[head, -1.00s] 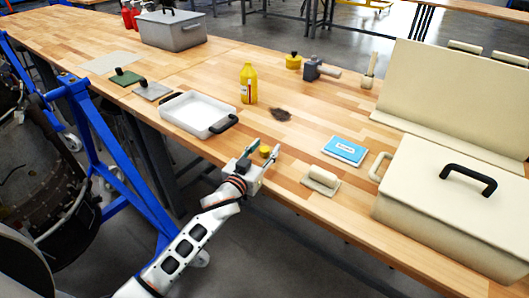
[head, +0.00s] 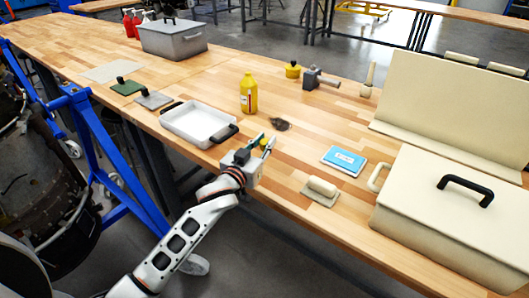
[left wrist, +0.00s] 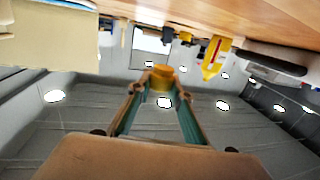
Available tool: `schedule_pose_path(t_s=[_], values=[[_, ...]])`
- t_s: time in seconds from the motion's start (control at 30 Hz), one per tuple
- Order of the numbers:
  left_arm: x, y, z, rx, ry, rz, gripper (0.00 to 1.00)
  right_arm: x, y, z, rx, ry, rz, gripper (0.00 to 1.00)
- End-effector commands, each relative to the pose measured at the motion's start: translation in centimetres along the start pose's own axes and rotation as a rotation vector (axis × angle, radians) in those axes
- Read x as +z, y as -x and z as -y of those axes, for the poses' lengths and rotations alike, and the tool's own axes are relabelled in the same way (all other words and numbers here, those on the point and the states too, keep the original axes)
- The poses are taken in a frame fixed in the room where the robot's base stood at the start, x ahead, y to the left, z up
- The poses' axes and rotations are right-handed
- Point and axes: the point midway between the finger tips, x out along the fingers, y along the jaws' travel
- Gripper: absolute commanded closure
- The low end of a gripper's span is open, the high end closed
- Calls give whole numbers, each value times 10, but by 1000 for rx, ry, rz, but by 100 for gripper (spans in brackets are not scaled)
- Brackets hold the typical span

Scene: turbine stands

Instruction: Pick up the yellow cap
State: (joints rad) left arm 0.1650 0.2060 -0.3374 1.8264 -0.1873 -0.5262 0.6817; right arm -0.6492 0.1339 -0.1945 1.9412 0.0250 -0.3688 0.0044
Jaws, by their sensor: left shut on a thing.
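The yellow cap (head: 263,143) is small and round. It is between the fingertips of my left gripper (head: 264,146), above the front part of the table. In the left wrist view, which is upside down, the yellow cap (left wrist: 160,75) is at the tips of the two green-lined fingers of the left gripper (left wrist: 160,88), with room background around it. The left gripper is shut on the cap. My right gripper is not in view.
A white tray (head: 195,123) with black handles and a yellow bottle (head: 248,94) stand behind-left of the gripper. A dark brush-like lump (head: 280,124), blue booklet (head: 343,160), trowel-like float (head: 321,189) and cream toolbox (head: 425,195) lie rightward. Bare wood lies between.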

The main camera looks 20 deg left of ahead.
Motion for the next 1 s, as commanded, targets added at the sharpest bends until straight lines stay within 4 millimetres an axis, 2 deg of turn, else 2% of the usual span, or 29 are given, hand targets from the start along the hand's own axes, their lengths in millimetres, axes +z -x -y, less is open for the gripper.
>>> schedule_pose_path(t_s=[0.03,0.1,0.23,0.4,0.63,0.97,1.0], values=[[-20,1,0,1,0,-7,91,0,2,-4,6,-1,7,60],[-40,2,0,0,0,-7,91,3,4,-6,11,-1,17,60],[-74,4,0,0,0,-6,91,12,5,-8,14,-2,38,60],[-106,5,0,0,0,-4,91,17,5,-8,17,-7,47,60],[-128,6,0,0,1,-2,91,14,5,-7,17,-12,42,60],[-131,7,0,-1,0,0,91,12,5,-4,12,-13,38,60],[-131,6,0,-1,0,0,86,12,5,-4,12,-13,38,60]])
